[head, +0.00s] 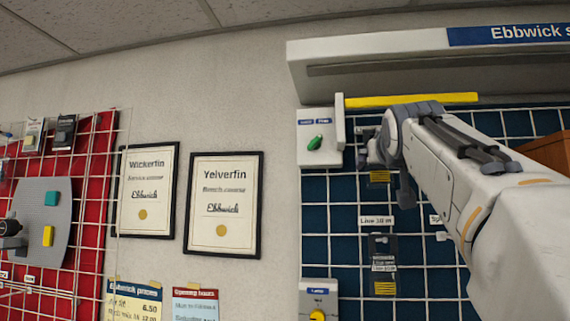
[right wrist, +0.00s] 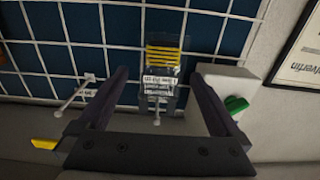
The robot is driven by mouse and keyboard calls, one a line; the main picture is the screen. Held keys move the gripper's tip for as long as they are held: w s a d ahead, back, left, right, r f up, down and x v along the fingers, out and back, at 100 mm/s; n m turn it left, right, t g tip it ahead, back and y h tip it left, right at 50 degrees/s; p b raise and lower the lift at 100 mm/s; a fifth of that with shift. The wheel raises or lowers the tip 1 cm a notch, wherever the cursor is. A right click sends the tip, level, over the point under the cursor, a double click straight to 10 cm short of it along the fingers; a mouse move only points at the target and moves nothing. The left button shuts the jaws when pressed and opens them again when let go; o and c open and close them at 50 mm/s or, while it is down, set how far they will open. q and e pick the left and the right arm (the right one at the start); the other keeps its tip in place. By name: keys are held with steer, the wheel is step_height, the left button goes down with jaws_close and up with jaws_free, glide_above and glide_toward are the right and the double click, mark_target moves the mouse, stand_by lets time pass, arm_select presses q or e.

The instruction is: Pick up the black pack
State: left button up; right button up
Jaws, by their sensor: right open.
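A black pack with yellow stripes and a white label (right wrist: 163,58) hangs from a peg on the blue grid panel. In the right wrist view it is upside down, between the two fingers of my right gripper (right wrist: 160,76), with a gap on either side. In the head view my right gripper (head: 370,150) is in front of this pack and hides most of it; its yellow stripes (head: 379,178) show below. My right gripper is open and empty. A similar black pack (head: 383,265) hangs lower on the panel. My left gripper is not in view.
A white box with a green knob (head: 314,143) sits close beside the right gripper. An empty-looking peg (right wrist: 75,95) sticks out on the other side. A yellow bar (head: 410,100) and white shelf (head: 380,52) are above. A red rack (head: 90,160) stands far left.

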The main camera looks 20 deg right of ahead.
steer(key=p+x, duration=0.4)
steer(key=x, duration=0.3)
steer(key=shift+r, duration=0.15)
steer(key=shift+c, duration=0.3)
steer(key=c, duration=1.3)
steer(key=shift+r, duration=0.2)
